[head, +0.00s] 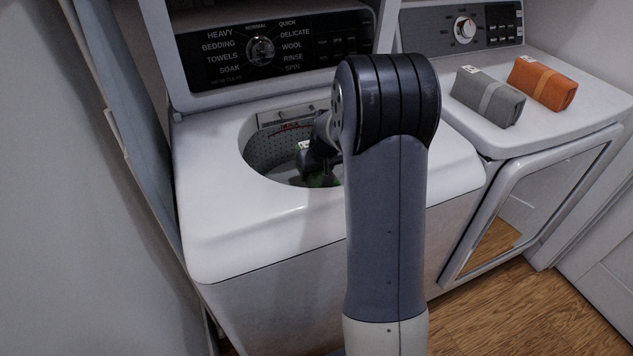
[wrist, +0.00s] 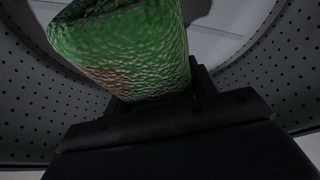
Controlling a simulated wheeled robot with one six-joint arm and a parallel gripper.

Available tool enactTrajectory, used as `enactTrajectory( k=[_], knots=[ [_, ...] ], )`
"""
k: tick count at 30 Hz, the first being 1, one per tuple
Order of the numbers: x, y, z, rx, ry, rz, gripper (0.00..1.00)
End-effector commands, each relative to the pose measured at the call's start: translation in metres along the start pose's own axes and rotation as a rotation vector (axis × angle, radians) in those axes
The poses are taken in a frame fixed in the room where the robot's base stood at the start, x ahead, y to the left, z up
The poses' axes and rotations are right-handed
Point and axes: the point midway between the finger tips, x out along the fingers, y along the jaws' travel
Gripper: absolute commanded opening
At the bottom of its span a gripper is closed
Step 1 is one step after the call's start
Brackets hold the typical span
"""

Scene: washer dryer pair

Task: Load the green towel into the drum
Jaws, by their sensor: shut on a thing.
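The green towel (wrist: 125,50) fills the upper left of the wrist view, in the jaws of my gripper (wrist: 160,100). In the head view only a small bit of the towel (head: 322,181) shows inside the washer opening, below my gripper (head: 318,168). My gripper is shut on the towel. The perforated metal drum (head: 262,152) of the top-load washer surrounds them. Its dotted wall also shows on both sides in the wrist view (wrist: 35,105). My arm hides the right part of the opening. I cannot tell whether the towel touches the drum floor.
The washer's lid stands raised behind the opening, around the control panel (head: 262,50). The dryer (head: 555,125) is at the right, with a grey folded towel (head: 487,96) and an orange folded towel (head: 542,83) on top. A wall closes off the left side.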

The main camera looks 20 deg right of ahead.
Motion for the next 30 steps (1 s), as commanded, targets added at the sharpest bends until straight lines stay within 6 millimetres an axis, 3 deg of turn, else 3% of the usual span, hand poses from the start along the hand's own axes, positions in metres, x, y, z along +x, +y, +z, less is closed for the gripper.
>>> enactTrajectory(
  k=[7, 25, 26, 30],
  knots=[
    [0.030, 0.000, 0.013, 0.000, -0.001, 0.000, 0.18],
    [0.041, 0.000, 0.017, 0.000, 0.001, 0.001, 0.18],
    [0.040, 0.000, 0.017, 0.000, -0.001, 0.000, 0.56],
    [0.040, 0.000, 0.017, 0.000, -0.001, 0.000, 0.67]
  ],
)
